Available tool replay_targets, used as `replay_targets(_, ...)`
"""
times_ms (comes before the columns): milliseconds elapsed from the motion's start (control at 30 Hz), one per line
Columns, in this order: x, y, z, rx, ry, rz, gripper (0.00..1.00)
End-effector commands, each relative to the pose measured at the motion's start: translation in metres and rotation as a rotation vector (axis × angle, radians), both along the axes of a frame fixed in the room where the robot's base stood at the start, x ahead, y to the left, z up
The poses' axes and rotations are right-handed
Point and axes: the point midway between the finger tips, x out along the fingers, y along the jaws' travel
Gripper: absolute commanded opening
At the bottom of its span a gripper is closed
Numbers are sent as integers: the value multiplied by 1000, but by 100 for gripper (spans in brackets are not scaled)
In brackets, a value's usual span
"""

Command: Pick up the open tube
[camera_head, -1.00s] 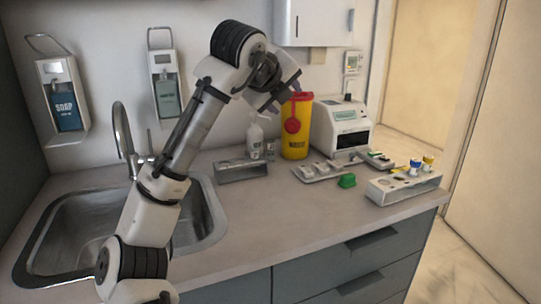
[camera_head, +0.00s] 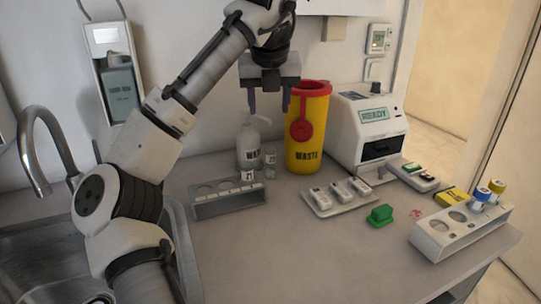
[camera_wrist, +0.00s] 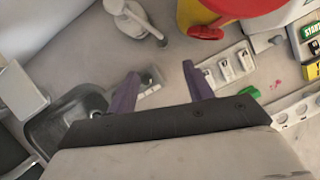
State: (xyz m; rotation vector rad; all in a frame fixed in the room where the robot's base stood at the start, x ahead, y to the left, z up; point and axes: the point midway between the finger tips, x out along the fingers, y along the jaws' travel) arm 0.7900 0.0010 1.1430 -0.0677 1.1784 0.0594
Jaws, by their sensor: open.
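My gripper (camera_head: 269,100) hangs pointing down in the head view, open and empty, well above the counter in front of the wall. Its two purple fingers stand apart in the wrist view (camera_wrist: 161,90). Below it, a grey rack (camera_head: 226,204) stands on the counter; part of it shows between the fingers in the wrist view (camera_wrist: 150,90). A small clear tube with a pale label (camera_head: 270,165) shows behind the rack's right end, and another small labelled piece (camera_head: 247,176) is at the rack. I cannot tell which of these is the open tube.
A white rack (camera_head: 444,246) at right holds a blue-capped tube (camera_head: 481,196) and a yellow-capped one (camera_head: 497,189). A yellow waste bin (camera_head: 308,140), pump bottle (camera_head: 248,145) and analyser (camera_head: 365,135) stand behind. A green block (camera_head: 380,215) lies mid-counter; the front counter is clear.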

Motion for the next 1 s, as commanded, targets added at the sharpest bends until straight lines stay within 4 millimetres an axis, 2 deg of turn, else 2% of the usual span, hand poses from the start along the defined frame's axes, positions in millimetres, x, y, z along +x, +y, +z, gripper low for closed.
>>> replay_targets(167,8,1,-20,2,2,1,51)
replay_targets(400,25,1,-63,1,1,0,51)
replay_targets(667,33,0,-83,1,0,0,51)
replay_targets(1000,46,-4,-125,0,0,0,51)
